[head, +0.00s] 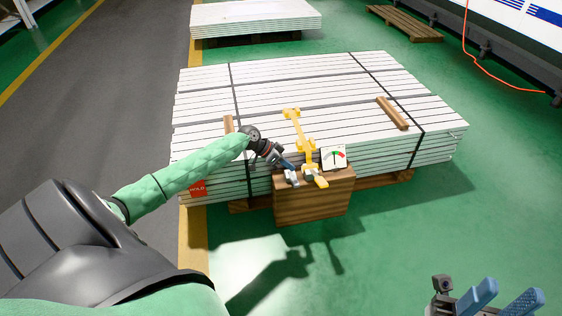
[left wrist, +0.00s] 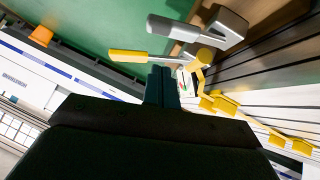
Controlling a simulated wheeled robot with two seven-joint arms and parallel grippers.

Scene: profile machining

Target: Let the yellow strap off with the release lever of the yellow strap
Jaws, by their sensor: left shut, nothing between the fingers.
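The yellow strap (head: 298,125) lies over the front of the white profile stack and comes down to fittings on a wooden block (head: 313,200). At its lower end are a yellow-handled lever (head: 320,181) and a grey-handled lever (head: 291,177). The left wrist view shows the yellow handle (left wrist: 130,56) and the grey handle (left wrist: 175,28); I cannot tell which one is the release lever. My left gripper (head: 288,164) is shut and empty, just behind the levers. Its closed fingertips (left wrist: 162,72) show close to the yellow handle. My right gripper (head: 510,293) is open and empty at the lower right, far from the strap.
A white gauge plate (head: 333,155) with a red and green scale stands beside the strap fittings. Black straps (head: 235,90) cross the profile stack (head: 310,75). Wooden battens (head: 392,113) lie on top. Green floor in front of the block is clear.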

